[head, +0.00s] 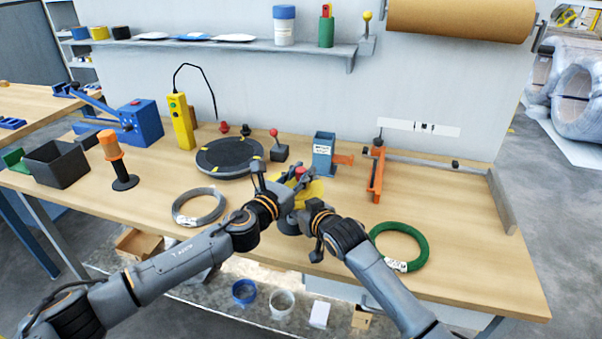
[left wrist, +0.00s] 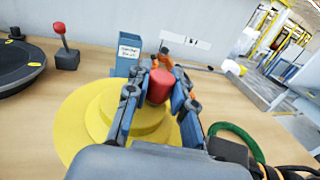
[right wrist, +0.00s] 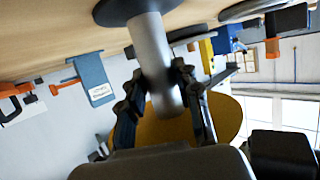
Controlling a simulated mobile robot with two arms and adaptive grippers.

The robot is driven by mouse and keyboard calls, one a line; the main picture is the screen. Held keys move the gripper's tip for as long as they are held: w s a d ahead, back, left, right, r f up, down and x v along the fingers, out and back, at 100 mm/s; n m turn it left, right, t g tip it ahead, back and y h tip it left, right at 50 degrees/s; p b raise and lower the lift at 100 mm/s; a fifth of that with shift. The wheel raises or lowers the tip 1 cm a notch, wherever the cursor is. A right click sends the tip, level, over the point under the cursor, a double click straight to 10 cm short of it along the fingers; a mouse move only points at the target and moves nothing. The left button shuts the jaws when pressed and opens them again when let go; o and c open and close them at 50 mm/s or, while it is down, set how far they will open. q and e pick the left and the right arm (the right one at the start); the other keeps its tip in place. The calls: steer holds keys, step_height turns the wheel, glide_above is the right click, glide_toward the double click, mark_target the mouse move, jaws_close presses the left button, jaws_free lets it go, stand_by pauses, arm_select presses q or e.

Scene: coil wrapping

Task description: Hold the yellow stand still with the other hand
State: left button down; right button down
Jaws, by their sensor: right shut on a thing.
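The yellow stand (head: 315,190) is near the table's front edge, partly hidden by my grippers. Its stepped yellow disc (left wrist: 75,125) and red knob (left wrist: 160,86) show in the left wrist view. Its grey post (right wrist: 150,50) and dark round base (right wrist: 125,10) show in the right wrist view, which is upside down. My left gripper (left wrist: 162,80) is over the disc, its fingers apart on either side of the knob; I cannot tell whether they touch it. My right gripper (right wrist: 165,88) is shut on the grey post, below the disc.
A wire coil (head: 199,207) lies left of the stand and a green coil (head: 400,246) lies right of it. Behind are a black turntable (head: 229,157), a red-knobbed lever (head: 279,150), a blue box (head: 323,155) and an orange clamp (head: 376,172). The table's right end is mostly clear.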

arm_select(q)
steer(key=shift+y, duration=0.3)
steer(key=shift+f+n+t+y, duration=0.1)
steer(key=shift+n+t+y, duration=0.6)
steer(key=shift+n+y, duration=0.1)
steer(key=c, duration=1.1)
jaws_free()
steer(key=v, duration=1.2)
